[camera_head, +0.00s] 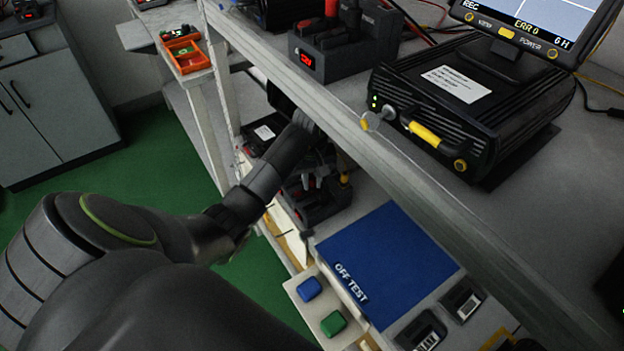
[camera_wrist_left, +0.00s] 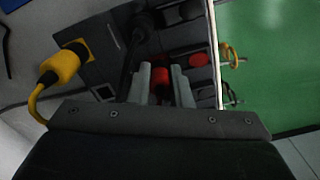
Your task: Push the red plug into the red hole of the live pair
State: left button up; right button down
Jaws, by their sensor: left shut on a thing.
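My left arm reaches under the upper shelf in the head view, and its gripper (camera_head: 316,177) is small there, above a dark socket block (camera_head: 322,208). In the left wrist view the left gripper (camera_wrist_left: 161,82) is shut on the red plug (camera_wrist_left: 160,77), whose tip points toward the block (camera_wrist_left: 160,42). The fingers hide part of the plug, and I cannot tell whether it touches a hole. Another red round part (camera_wrist_left: 198,60) sits just right of the plug. I cannot tell which holes form the live pair. My right gripper is not in view.
A yellow connector (camera_wrist_left: 62,64) with a cable lies left of the gripper. The upper shelf edge (camera_head: 365,140) runs above my arm. A blue OFF TEST mat (camera_head: 385,255) and blue (camera_head: 309,288) and green (camera_head: 333,323) buttons lie in front. A tester (camera_head: 470,110) stands on the upper shelf.

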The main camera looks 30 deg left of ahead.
pick_arm(q)
jog(key=shift+f, duration=0.1)
jog(key=shift+r, duration=0.2)
jog(key=shift+r+p, duration=0.9)
jog(key=shift+r, duration=0.45)
jog(key=shift+f+b, duration=0.5)
jog(key=shift+b, duration=0.6)
dwell(1.1)
dwell(0.5)
jog(key=shift+b, duration=0.3)
dwell(0.3)
jog(key=shift+f+b, duration=1.05)
jog(key=shift+b, duration=0.1)
dwell(1.2)
jog(key=shift+r+p, duration=1.55)
